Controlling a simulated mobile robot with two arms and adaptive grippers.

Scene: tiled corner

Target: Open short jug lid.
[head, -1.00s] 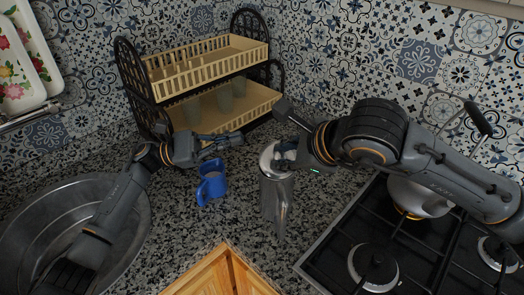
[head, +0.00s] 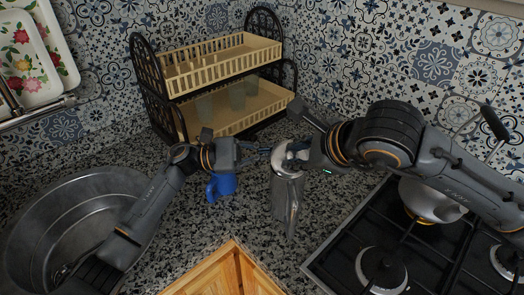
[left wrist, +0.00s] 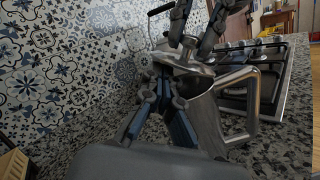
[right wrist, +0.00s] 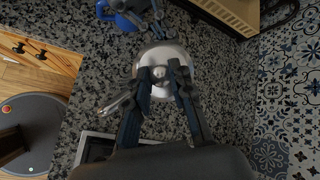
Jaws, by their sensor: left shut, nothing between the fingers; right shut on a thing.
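The short metal jug (head: 285,205) stands on the speckled counter, its handle toward the front. Its lid (right wrist: 176,52) is on top with a small knob (right wrist: 158,73). My right gripper (head: 291,150) is shut on the lid's knob from above; its fingers (right wrist: 160,72) straddle the knob in the right wrist view. My left gripper (head: 264,150) is shut and empty, close beside the jug's upper left side. In the left wrist view its fingers (left wrist: 165,85) are against or very near the jug body (left wrist: 209,122); I cannot tell whether they touch. The jug handle (left wrist: 254,98) shows there.
A blue mug (head: 221,187) stands left of the jug, partly under my left gripper. A dish rack (head: 245,120) with cups is behind. A gas stove (head: 395,255) with a kettle (head: 428,199) is at right. A metal sink basin (head: 75,215) is at left.

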